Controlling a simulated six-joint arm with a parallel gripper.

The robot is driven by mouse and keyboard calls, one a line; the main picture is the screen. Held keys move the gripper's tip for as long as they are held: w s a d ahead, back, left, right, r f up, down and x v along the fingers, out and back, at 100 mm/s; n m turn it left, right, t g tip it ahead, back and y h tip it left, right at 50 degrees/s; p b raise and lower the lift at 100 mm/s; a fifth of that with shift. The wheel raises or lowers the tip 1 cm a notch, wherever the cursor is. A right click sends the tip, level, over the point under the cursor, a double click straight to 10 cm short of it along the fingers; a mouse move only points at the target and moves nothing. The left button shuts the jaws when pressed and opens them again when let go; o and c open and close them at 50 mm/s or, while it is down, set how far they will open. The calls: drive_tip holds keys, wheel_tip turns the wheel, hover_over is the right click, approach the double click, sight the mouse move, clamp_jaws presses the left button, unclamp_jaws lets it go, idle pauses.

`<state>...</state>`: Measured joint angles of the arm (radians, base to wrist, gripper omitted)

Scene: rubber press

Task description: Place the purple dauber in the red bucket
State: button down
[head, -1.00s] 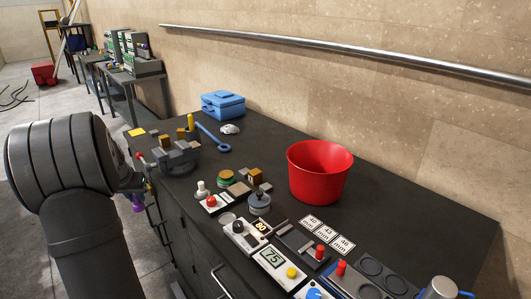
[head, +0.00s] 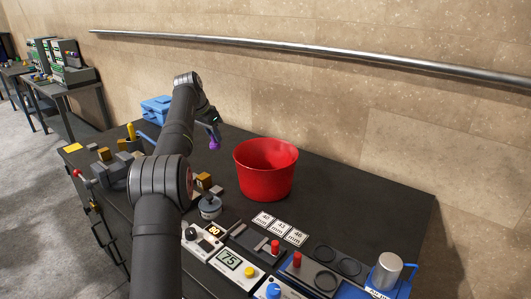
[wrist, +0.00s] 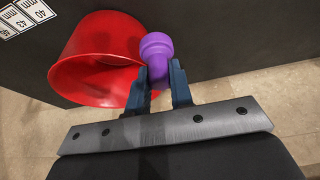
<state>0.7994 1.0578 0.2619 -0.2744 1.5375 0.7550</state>
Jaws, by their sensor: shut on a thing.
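The purple dauber (head: 214,142) hangs below my gripper (head: 212,125) in the head view, to the left of the red bucket and apart from it. In the wrist view the dauber (wrist: 157,44) sits between the blue-grey fingers of my gripper (wrist: 159,85), which are shut on it. The red bucket (head: 266,172) stands upright on the black bench, with its mouth open upward. In the wrist view the bucket (wrist: 85,45) is on the left, and its near rim lies close behind the dauber. I cannot see the bottom of the bucket clearly.
The black bench (head: 375,195) is bare to the right of the bucket. Control boxes, number cards (head: 279,228) and a metal cup (head: 388,268) fill the front. The wall with a metal rail (head: 300,47) runs along the back.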

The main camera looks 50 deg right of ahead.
drive_tip(key=s+d+f+m+g, duration=0.15)
drive_tip(key=s+d+f, duration=0.25)
drive_tip(key=s+d, duration=0.45)
drive_tip(key=s+d+f+m, duration=0.35)
drive_tip(key=s+d, duration=0.35)
drive_tip(key=s, duration=0.3)
drive_tip(key=shift+n, duration=0.3)
wheel_tip(320, 180, down, 9)
drive_tip(key=shift+s+a+f, duration=0.1)
drive_tip(key=shift+s+f, duration=0.05)
drive_tip(key=shift+f, duration=0.05)
drive_tip(key=shift+f, duration=0.2)
drive_tip(key=c, duration=1.3)
unclamp_jaws()
drive_tip(key=shift+r, duration=0.1)
drive_tip(key=v, duration=1.2)
drive_tip(key=shift+d+r, duration=0.2)
drive_tip(key=shift+d, duration=0.05)
